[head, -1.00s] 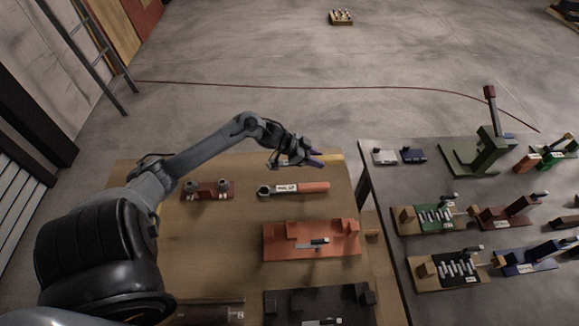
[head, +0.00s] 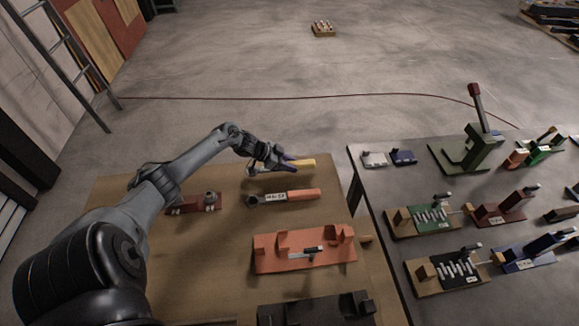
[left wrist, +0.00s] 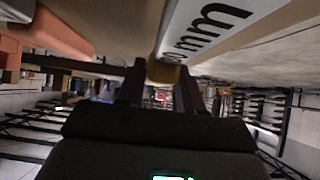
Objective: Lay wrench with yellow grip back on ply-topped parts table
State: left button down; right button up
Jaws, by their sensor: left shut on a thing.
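The wrench with the yellow grip (head: 303,163) is near the back edge of the ply-topped parts table (head: 215,255) in the head view. My left gripper (head: 284,163) is shut on it, with the yellow grip showing to the right of the fingers. The gripper partly hides the wrench's grey end. In the left wrist view, part of the yellow grip (left wrist: 164,72) sits between my left fingers (left wrist: 158,88), beneath a white label with black lettering. I cannot tell whether the wrench touches the table top. My right gripper is out of view.
An orange-gripped wrench (head: 290,196) lies just in front. A dark red holder (head: 193,205) stands to its left, and an orange fixture (head: 304,252) and a black fixture (head: 315,310) nearer. A grey table (head: 385,180) with several fixtures stands right, across a gap.

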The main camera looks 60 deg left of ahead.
pick_arm(q)
jog(key=shift+f, duration=0.3)
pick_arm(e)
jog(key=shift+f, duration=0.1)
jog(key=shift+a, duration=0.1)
pick_arm(q)
jog(key=shift+f, duration=0.1)
jog(key=shift+f+b, duration=0.4)
jog(key=shift+f, duration=0.15)
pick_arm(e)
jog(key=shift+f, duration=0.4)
pick_arm(q)
jog(key=c, duration=0.7)
grip_release()
jog(key=shift+c, duration=0.2)
jog(key=shift+r, duration=0.1)
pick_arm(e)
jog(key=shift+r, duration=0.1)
